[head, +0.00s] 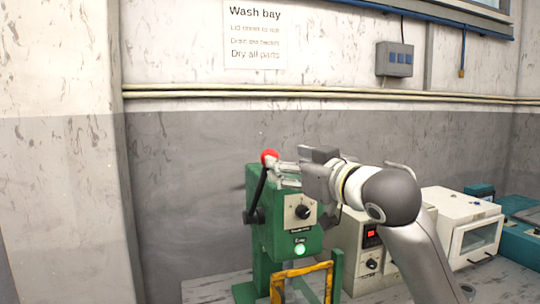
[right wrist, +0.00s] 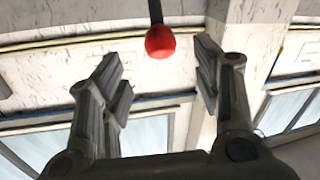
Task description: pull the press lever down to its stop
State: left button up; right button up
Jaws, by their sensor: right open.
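The press (head: 285,215) is a green machine on the bench. Its black lever (head: 257,190) slants upward from a pivot on the left side to a red knob (head: 269,157) at the top. My right gripper (head: 280,172) is at the knob, coming in from the right. In the right wrist view the red knob (right wrist: 160,42) lies beyond and between the two spread fingers of the right gripper (right wrist: 162,82), with clear space on both sides. The fingers are open and hold nothing. My left gripper is not in view.
A yellow frame (head: 302,272) stands at the press's front. A beige box with a red display (head: 370,236) and a white windowed cabinet (head: 468,228) stand to the right on the bench. The wall is behind the press; space left of the lever is free.

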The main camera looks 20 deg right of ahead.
jog(key=p+x, duration=0.2)
jog(key=x, duration=0.6)
jog(key=shift+w+a+p, duration=0.1)
jog(key=shift+w+p, duration=0.15)
jog(key=shift+p, duration=0.05)
grip_shut()
jog(key=shift+f, duration=0.15)
